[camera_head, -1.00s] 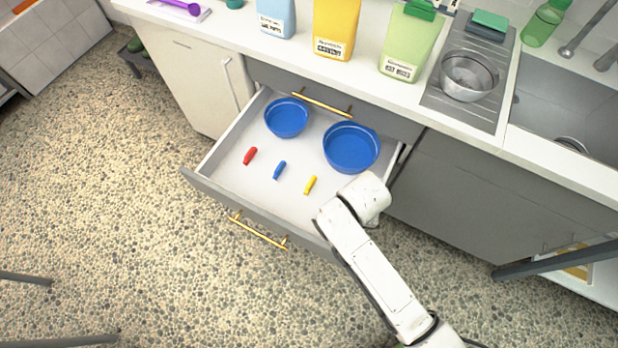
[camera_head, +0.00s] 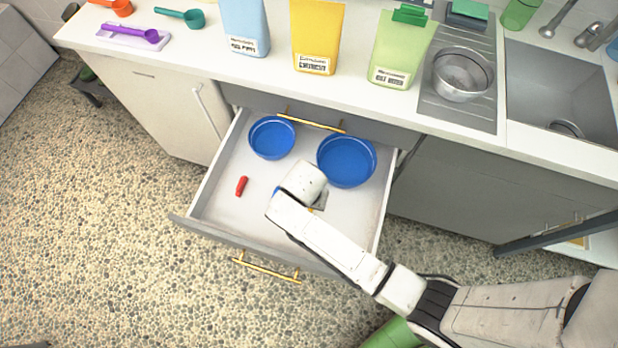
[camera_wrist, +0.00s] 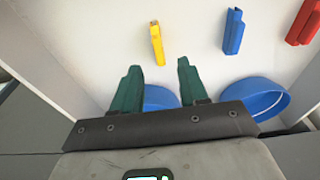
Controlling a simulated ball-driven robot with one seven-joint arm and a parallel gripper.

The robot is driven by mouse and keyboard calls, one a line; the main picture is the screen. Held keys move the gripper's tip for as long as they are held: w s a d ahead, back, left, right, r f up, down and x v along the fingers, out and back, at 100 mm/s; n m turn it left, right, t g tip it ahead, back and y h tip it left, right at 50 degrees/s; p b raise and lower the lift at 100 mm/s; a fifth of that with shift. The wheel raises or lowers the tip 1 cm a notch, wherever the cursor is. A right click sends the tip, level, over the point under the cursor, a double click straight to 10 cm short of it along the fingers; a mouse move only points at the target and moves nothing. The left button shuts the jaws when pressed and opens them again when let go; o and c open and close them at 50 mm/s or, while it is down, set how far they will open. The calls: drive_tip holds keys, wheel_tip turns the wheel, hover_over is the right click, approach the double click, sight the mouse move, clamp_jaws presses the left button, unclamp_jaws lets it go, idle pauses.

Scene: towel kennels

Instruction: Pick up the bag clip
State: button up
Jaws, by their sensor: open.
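Three small clips lie on the floor of the open drawer (camera_head: 215,208). The red clip (camera_head: 241,186) shows plainly at the left in the head view and at the right in the wrist view (camera_wrist: 303,22). The blue clip (camera_wrist: 233,30) and the yellow clip (camera_wrist: 157,43) show in the wrist view; in the head view my arm almost covers both. My gripper (camera_wrist: 158,66) is open and empty, its green fingers apart. The yellow clip appears beyond the fingertips, in line with the gap between them. The height gap cannot be told.
Two blue bowls (camera_head: 272,137) (camera_head: 346,160) stand at the back of the drawer. The drawer's front panel and side walls surround the clips. On the counter (camera_head: 180,62) stand bags, scoops and a metal bowl (camera_head: 461,74). The drawer's left front is free.

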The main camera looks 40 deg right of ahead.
drive_tip(key=shift+w+d+f, duration=0.1)
drive_tip(key=shift+w+f, duration=0.05)
drive_tip(key=shift+f, duration=0.4)
drive_tip(key=shift+w+d+f, duration=0.1)
drive_tip(key=shift+f, duration=0.45)
drive_tip(key=shift+w+d+f, duration=0.1)
drive_tip(key=shift+d+f, duration=0.15)
drive_tip(key=shift+f, duration=1.15)
drive_tip(key=shift+d+f, duration=0.2)
drive_tip(key=shift+f, duration=1.15)
clamp_jaws()
